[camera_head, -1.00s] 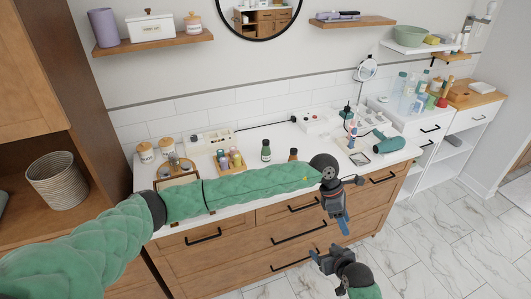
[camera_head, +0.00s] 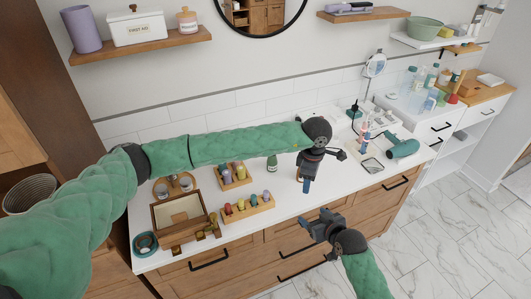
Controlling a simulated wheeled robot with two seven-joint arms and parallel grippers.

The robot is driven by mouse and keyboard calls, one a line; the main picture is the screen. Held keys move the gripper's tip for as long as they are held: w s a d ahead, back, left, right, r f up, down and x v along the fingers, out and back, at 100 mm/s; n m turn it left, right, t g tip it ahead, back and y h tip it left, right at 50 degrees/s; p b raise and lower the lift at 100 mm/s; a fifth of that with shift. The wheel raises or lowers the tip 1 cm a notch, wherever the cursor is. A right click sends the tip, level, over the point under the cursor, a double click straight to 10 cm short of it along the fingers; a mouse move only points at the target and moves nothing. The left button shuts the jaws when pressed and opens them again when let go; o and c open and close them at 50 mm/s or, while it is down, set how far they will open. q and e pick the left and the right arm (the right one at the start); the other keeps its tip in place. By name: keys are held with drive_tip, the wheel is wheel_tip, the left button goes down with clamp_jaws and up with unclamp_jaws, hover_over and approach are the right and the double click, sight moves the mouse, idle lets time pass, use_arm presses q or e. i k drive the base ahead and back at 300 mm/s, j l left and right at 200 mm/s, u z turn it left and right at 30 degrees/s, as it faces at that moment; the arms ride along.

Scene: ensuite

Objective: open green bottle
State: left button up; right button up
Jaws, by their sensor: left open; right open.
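The green bottle (camera_head: 272,163) stands upright on the white countertop (camera_head: 305,205). Its upper part is hidden behind my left forearm. My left gripper (camera_head: 306,185) is open and empty, pointing down over the counter, a little to the right of the green bottle and apart from it. My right gripper (camera_head: 310,221) is open and empty, lower in the picture, at the counter's front edge. The brown bottle seen earlier beside the green one is hidden now, behind my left arm or gripper.
Two wooden racks of small bottles (camera_head: 248,208) (camera_head: 234,175) and an open wooden box (camera_head: 180,217) lie left of the green bottle. Bare counter lies in front of the bottle.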

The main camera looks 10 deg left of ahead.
sight(272, 163)
drive_tip(key=i+j, duration=0.7)
drive_tip(key=j, duration=0.1)
